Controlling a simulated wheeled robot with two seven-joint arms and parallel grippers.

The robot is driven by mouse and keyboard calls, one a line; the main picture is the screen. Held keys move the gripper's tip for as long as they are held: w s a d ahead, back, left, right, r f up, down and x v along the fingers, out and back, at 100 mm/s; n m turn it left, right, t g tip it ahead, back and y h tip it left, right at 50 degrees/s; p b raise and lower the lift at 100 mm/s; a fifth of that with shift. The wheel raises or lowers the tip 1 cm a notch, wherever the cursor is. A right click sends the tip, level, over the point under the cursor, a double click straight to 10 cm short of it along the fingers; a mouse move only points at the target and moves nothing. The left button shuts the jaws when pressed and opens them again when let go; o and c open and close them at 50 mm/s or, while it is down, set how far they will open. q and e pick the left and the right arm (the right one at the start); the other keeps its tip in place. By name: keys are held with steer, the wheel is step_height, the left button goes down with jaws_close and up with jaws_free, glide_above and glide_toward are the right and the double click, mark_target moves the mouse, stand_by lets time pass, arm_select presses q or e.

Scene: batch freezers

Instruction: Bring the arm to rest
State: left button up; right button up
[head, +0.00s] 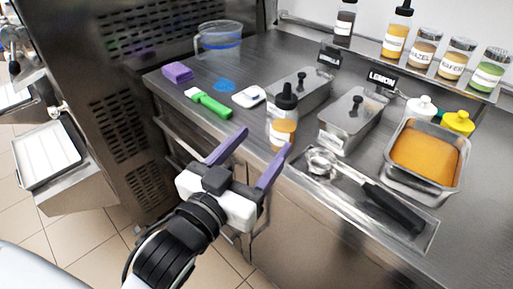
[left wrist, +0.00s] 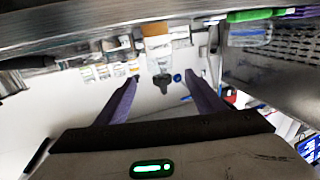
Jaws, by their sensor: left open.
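My left gripper (head: 267,147) shows in the head view in front of the steel counter's front edge, its two purple fingers spread apart with nothing between them. In the left wrist view the same open fingers (left wrist: 164,82) show against a blurred background. A bottle with a black cap and orange-brown contents (head: 283,130) stands on the counter just beyond the fingertips; in the picture the right finger comes close to it, and I cannot tell whether they touch. My right gripper is in neither view.
On the counter (head: 265,67) are a green-handled brush (head: 212,104), a purple block (head: 177,73), a clear jug (head: 219,40), lidded steel pans (head: 352,118), a scoop (head: 390,206) on a tray and an orange-filled pan (head: 424,158). Floor tiles (head: 95,236) show at lower left.

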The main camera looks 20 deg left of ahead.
arm_select(q)
steer(key=shift+s, duration=0.4)
steer(key=s+a+f+g+y, duration=0.1)
steer(key=s+a+f+g, duration=0.15)
steer(key=f, duration=0.45)
steer(key=s+a+f+g, duration=0.15)
steer(key=f+g, duration=0.25)
steer(key=f, duration=0.4)
steer(key=s+a+f+m+g, duration=0.1)
steer(key=s+f+g, duration=0.7)
steer(key=s+f, duration=0.5)
steer(key=w+d+f+t+h, duration=0.2)
steer(key=w+d+f+t, duration=0.1)
steer(key=f, duration=0.6)
steer(key=d+t, duration=0.1)
steer(key=d, duration=0.1)
steer(key=shift+d+t, duration=0.35)
